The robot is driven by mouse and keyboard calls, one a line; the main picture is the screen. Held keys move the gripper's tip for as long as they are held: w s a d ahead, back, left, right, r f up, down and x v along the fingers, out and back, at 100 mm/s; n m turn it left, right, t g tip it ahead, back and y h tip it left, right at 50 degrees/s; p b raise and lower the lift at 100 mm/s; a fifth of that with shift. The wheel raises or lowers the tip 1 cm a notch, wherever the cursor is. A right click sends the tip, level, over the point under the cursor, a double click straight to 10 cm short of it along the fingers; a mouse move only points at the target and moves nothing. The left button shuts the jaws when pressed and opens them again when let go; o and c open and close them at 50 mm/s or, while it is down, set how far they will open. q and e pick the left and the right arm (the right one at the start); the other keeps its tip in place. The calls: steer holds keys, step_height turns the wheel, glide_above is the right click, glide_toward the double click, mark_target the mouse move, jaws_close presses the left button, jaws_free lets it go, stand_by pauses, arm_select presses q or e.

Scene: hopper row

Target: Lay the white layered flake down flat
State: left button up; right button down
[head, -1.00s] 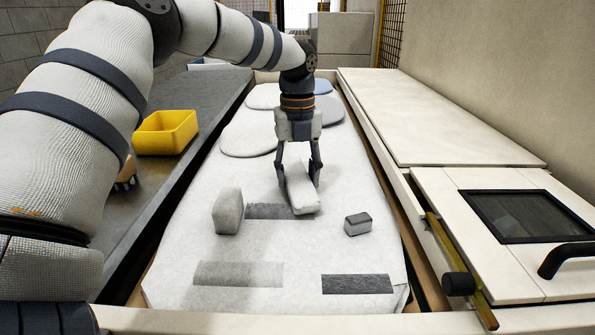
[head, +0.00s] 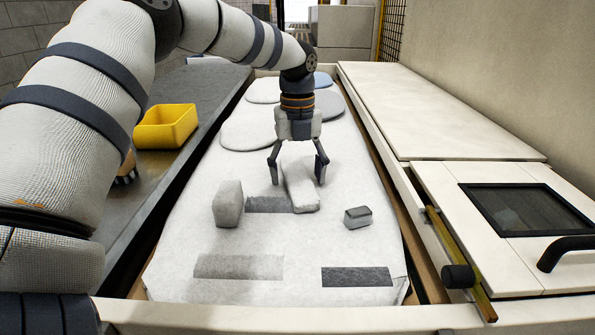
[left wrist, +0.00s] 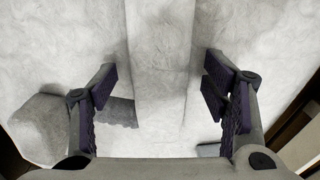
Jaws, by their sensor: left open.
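The white layered flake (head: 301,190) is a long pale block. It lies along its length on the white cloth, partly beside a dark grey patch (head: 266,205). In the left wrist view the flake (left wrist: 160,50) runs up the middle of the picture. My left gripper (head: 298,182) is open above it, with one finger on each side. In the left wrist view there are gaps between the flake and both fingers of the gripper (left wrist: 161,85). My right gripper is not in view.
A grey block (head: 228,206) stands upright to the left, and a small dark grey block (head: 358,217) lies to the right. Two more patches (head: 238,267) (head: 357,277) mark the near cloth. Flat rounded pads lie behind. A yellow bin (head: 166,127) sits on the left counter.

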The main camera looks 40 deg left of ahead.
arm_select(q)
step_height(320, 180, up, 12)
stand_by(0.3)
stand_by(0.6)
